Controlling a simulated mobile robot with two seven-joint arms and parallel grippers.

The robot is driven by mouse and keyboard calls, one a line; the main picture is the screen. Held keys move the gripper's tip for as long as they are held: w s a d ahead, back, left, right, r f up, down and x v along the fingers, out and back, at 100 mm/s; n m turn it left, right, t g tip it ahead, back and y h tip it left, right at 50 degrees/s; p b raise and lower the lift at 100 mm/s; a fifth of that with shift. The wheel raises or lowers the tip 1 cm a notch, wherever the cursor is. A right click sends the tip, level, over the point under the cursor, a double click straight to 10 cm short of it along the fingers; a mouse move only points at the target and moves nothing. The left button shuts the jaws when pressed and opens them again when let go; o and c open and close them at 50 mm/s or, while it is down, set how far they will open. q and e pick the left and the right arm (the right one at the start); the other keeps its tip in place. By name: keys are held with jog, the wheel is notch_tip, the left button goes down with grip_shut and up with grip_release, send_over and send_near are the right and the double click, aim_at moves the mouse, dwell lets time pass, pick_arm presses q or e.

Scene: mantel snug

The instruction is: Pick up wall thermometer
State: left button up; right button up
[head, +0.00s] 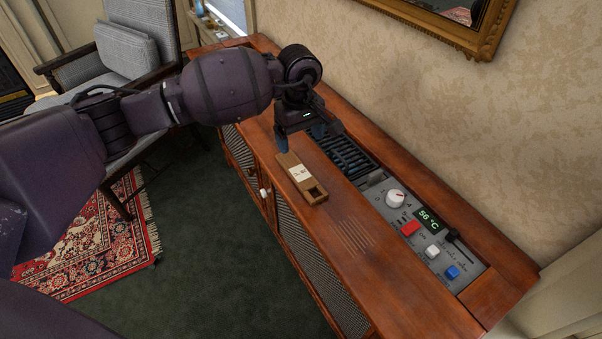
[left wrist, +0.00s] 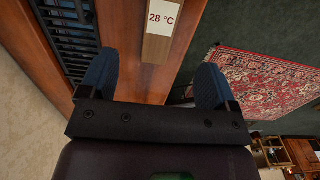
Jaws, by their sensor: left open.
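The wall thermometer (head: 300,176) is a small wooden strip with a white label, lying flat on top of the wooden cabinet (head: 335,215). In the left wrist view its label reads 28 °C, and only one end of the thermometer (left wrist: 158,47) shows at the top edge. My left gripper (head: 301,138) is open and empty, above the cabinet just beyond the thermometer's far end. In the left wrist view the thermometer lies ahead of the two blue fingertips (left wrist: 156,76), between their lines and apart from both. My right gripper is not in view.
A black vent grille (head: 343,152) and a control panel with a white knob (head: 395,198) and a 56 °C display (head: 428,219) are set into the cabinet along the wall. A gilt frame (head: 445,28) hangs above. A grey armchair (head: 130,65) stands left.

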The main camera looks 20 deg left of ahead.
pick_arm(q)
jog(key=b, duration=0.1)
send_over(300, 172)
notch_tip(300, 172, down, 6)
jog(key=shift+w+a+r, duration=0.1)
jog(key=shift+r, duration=0.1)
jog(key=f+b, duration=0.1)
jog(key=f, duration=0.4)
jog(key=shift+s, duration=0.2)
jog(key=shift+f, duration=0.15)
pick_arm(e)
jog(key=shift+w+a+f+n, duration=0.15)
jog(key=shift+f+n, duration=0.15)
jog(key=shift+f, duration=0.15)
pick_arm(q)
jog(key=shift+r, duration=0.2)
jog(key=c, duration=1)
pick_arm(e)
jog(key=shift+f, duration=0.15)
